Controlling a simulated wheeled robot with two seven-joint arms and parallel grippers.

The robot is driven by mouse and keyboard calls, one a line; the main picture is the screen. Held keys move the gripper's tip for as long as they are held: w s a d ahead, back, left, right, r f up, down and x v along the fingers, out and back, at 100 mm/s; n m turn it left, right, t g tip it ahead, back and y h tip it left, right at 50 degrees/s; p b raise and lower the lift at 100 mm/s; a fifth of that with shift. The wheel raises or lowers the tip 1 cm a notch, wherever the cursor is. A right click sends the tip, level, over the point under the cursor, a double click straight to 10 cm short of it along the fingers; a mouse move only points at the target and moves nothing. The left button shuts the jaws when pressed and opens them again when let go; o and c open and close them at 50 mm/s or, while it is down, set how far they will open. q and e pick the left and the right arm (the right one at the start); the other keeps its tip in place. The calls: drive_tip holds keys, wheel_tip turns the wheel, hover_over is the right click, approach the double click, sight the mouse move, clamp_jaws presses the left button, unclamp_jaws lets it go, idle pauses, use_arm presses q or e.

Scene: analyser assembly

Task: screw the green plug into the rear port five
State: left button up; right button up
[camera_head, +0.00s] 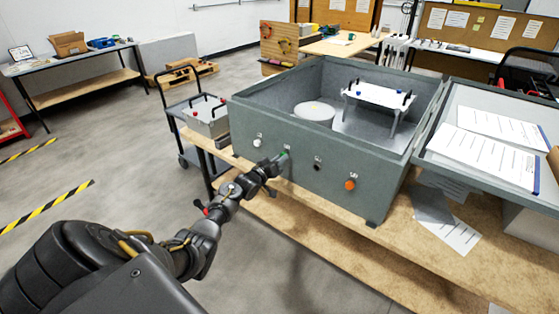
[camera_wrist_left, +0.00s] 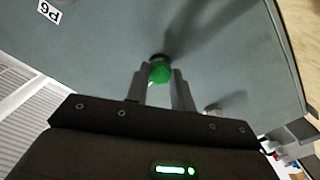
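The green plug (camera_wrist_left: 160,72) sits between the fingertips of my left gripper (camera_wrist_left: 160,84) in the left wrist view, and the fingers look closed on its sides. Its far end meets a dark ring on the grey front panel; I cannot tell how deep it is seated. In the head view my left gripper (camera_head: 276,163) is at the front of the grey analyser housing (camera_head: 330,185), and a bit of the green plug (camera_head: 283,155) shows at its tip. A dark open port (camera_head: 317,162) lies to its right. My right gripper is not in view.
A white plug (camera_head: 257,142) and an orange plug (camera_head: 350,184) sit on the same panel. A P6 label (camera_wrist_left: 48,12) shows in the wrist view. A wooden bench (camera_head: 385,255) carries the housing, and a cart (camera_head: 205,125) stands to its left.

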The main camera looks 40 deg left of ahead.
use_arm(q)
clamp_jaws()
drive_tip(key=m+b, duration=0.3)
drive_tip(key=m, duration=0.9)
drive_tip(key=m+b, duration=0.4)
drive_tip(key=m, duration=0.8)
drive_tip(key=shift+a+r, duration=0.15)
drive_tip(key=shift+a, duration=0.05)
drive_tip(key=o, duration=0.7)
unclamp_jaws()
